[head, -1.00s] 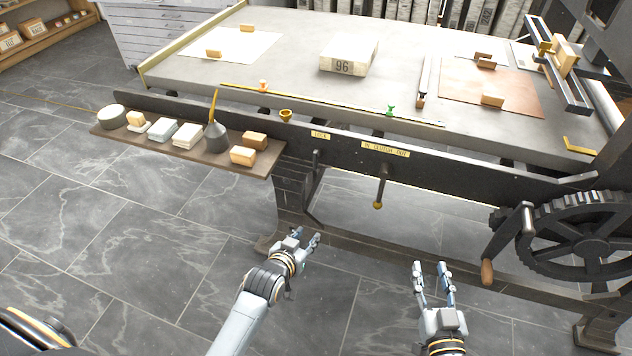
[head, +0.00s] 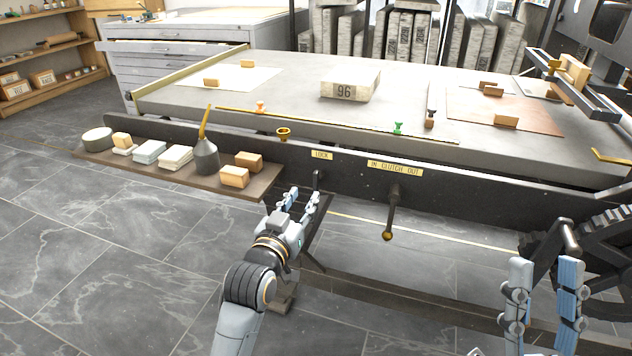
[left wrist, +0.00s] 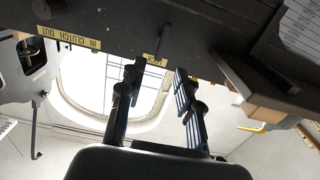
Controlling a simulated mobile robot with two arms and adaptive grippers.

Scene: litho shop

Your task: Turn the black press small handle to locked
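The black small handle (head: 317,180) hangs on the press's dark front rail, below the yellow LOCK label (head: 321,155). In the head view my left gripper (head: 302,197) has its fingers open just below and to the left of the handle, partly covering the space under it. In the left wrist view the spread fingers (left wrist: 157,72) point up at the rail, just below the LOCK label (left wrist: 155,60). My right gripper (head: 545,263) is open and empty at the lower right.
The clutch handle (head: 391,215) with a brass knob hangs to the right, below the IN CLUTCH OUT label (head: 394,168). A side shelf (head: 258,187) with blocks and a dark oil can (head: 206,156) juts out at the left. A large gear wheel (head: 600,240) stands at the right.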

